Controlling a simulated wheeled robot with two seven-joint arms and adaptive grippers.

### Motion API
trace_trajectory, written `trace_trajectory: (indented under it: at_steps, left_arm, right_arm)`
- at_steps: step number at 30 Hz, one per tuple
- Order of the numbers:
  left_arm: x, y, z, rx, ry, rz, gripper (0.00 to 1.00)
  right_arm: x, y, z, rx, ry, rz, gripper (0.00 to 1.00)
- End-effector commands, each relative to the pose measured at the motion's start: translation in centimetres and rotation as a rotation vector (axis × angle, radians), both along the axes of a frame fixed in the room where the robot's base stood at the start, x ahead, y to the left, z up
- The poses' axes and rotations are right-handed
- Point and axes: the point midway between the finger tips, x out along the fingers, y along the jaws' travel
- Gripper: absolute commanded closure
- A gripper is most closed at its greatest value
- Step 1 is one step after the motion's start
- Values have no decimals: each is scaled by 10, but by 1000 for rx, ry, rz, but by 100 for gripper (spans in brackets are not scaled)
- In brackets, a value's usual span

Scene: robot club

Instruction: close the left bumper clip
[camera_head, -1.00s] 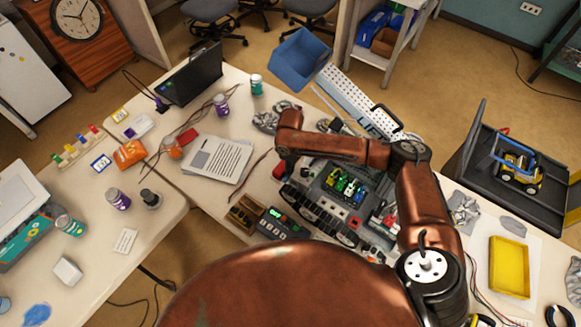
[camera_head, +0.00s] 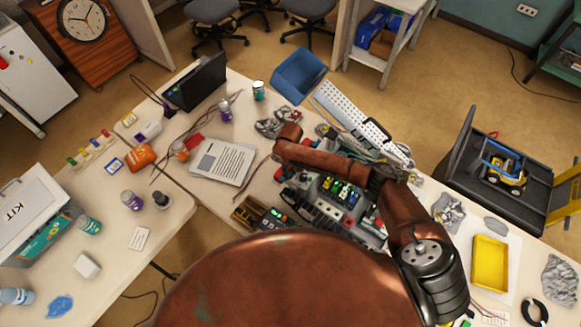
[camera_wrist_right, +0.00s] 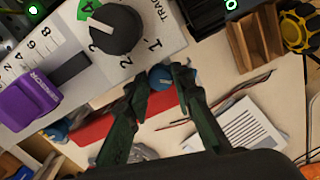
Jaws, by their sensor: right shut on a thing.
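A tracked robot (camera_head: 325,212) with green and yellow parts on top stands on the bench in the head view, partly covered by my right arm. In the right wrist view, my right gripper (camera_wrist_right: 160,83) has its two dark fingers close together on a small blue rounded piece (camera_wrist_right: 160,77). Whether this piece belongs to the left bumper clip I cannot tell. A pale panel (camera_wrist_right: 60,50) with a black dial (camera_wrist_right: 116,29) and a purple block lies just beyond the fingertips. In the head view the fingertips are hidden beneath my arm. My left gripper is not in view.
A printed sheet (camera_head: 222,163) lies left of the robot. A blue bin (camera_head: 298,76) and a white perforated board (camera_head: 345,109) are behind it. A yellow tray (camera_head: 490,263) is at right. A kit case (camera_head: 35,215) stands on the left table.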

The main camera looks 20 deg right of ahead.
Motion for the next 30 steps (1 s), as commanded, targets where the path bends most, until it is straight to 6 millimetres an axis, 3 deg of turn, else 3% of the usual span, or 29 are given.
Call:
trace_trajectory:
  at_steps: [3,12,30]
  left_arm:
    - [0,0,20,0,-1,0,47]
    - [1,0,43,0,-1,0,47]
    - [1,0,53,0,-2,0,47]
  right_arm:
    - [-2,1,4,1,5,-102,100]
    - [-1,1,2,0,3,-303,100]
    - [0,0,-1,1,0,-414,100]
